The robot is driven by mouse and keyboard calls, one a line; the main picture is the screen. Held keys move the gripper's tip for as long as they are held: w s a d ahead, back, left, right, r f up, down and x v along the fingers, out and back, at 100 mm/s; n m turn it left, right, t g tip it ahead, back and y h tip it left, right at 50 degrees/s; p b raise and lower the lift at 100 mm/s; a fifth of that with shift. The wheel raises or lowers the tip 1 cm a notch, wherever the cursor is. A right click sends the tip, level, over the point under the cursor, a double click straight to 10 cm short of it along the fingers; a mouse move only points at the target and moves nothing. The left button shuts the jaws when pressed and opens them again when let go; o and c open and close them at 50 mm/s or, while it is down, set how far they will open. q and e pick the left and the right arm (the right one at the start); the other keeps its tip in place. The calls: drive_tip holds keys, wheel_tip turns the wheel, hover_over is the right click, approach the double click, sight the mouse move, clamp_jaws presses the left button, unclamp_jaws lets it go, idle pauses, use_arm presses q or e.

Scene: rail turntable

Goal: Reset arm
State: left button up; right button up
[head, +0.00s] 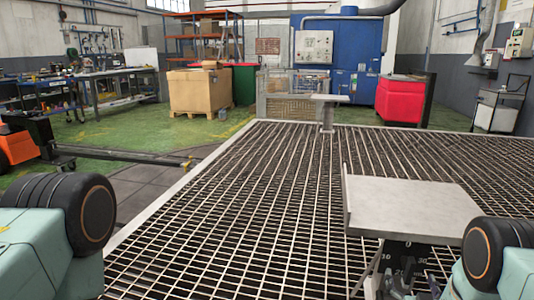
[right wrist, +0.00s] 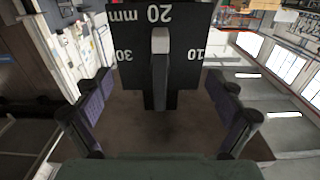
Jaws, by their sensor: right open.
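A black scale plate (right wrist: 188,18) marked 10, 20 mm and 30 fills the top of the right wrist view, its lettering upside down. A short grey arm (right wrist: 160,60) stands out in front of it, in line with the 20 mm mark. My right gripper (right wrist: 160,88) is open, with its dark, purple-padded fingers to either side of the arm and apart from it. In the head view the scale plate (head: 408,262) shows small and dark below a flat grey plate (head: 412,205). My left gripper is out of view.
A wide metal grating (head: 270,200) covers the floor ahead, mostly clear. A small stand (head: 327,112) rises at its far edge.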

drive_tip(key=shift+s, duration=0.1)
drive_tip(key=shift+s+a+r+p, duration=0.1)
drive_tip(key=shift+s+a+p, duration=0.1)
drive_tip(key=shift+s+p, duration=0.4)
drive_tip(key=p+v, duration=0.3)
drive_tip(key=v, duration=0.3)
drive_tip(key=b+x, duration=0.5)
drive_tip(key=x, duration=0.3)
drive_tip(key=shift+w+d, duration=0.1)
drive_tip(key=shift+w, duration=0.3)
drive_tip(key=shift+w+b, duration=0.2)
drive_tip(key=shift+b, duration=0.15)
drive_tip(key=shift+m, duration=0.6)
drive_tip(key=shift+s+m, duration=0.25)
drive_tip(key=shift+m, duration=0.05)
drive_tip(key=s+a+n+p, duration=0.1)
drive_tip(key=s+n+p, duration=0.4)
drive_tip(key=n, duration=0.9)
drive_tip(key=v, duration=0.3)
